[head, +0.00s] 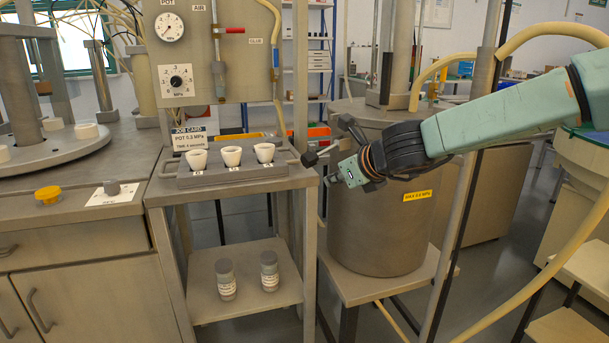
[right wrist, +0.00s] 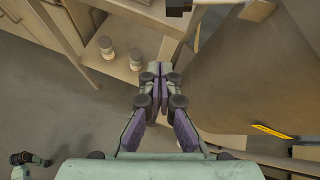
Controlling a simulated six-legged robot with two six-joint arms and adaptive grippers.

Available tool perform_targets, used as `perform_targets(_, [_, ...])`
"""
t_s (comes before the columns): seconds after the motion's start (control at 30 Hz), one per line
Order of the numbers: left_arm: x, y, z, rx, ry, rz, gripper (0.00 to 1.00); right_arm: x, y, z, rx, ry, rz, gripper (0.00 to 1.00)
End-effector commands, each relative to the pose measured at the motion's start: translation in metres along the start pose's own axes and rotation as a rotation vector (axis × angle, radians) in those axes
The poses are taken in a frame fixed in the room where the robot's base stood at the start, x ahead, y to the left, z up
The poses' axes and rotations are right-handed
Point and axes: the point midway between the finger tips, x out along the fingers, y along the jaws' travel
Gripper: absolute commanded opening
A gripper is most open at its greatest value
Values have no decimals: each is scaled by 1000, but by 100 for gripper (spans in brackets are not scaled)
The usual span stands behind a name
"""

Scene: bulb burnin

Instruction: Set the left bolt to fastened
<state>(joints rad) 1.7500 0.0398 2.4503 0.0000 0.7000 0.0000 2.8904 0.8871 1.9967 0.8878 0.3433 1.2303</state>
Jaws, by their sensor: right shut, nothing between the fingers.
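The grey metal pot (head: 375,225) stands on a low stand, with a yellow label reading a maximum pressure. At its upper left, a bolt with a dark knob (head: 309,159) sticks out to the left on a thin rod. Another dark knobbed handle (head: 346,123) rises at the pot's top. My right gripper (head: 333,180) is just right of and below the left knob, in front of the pot's upper left side, apart from the knob. In the right wrist view its fingers (right wrist: 157,72) are together and empty. The pot wall (right wrist: 250,75) is on the right there.
A tray (head: 240,178) with three white cups stands on the table left of the pot. Two jars (head: 226,280) sit on its lower shelf. A gauge panel (head: 215,60) stands behind. A vertical post (head: 465,190) and hoses flank my right arm.

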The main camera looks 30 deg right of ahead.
Motion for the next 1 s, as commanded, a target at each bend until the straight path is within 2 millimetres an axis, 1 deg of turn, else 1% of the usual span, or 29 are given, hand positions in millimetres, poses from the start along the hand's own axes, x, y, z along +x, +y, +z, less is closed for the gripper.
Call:
perform_targets(0.1, [0, 0, 0, 0, 0, 0, 40, -2, -13, -5, -43, 19, -55, 0])
perform_targets(0.17, [0, 0, 0, 0, 0, 0, 40, -2, -17, -6, -57, 25, -70, 0])
perform_targets(0.57, [1, 0, 0, 0, 1, 0, 40, -1, -18, -7, -68, 24, -71, 0])
perform_targets(0.67, [7, 0, 0, 0, 1, 0, 40, 5, -19, -8, -71, 25, -73, 0])
perform_targets(0.77, [15, 0, 0, 0, 1, 0, 40, 16, -19, -9, -74, 25, -74, 0])
perform_targets(1.0, [37, 0, 0, 0, 0, 0, 40, 49, -19, -10, -75, 25, -71, 0])
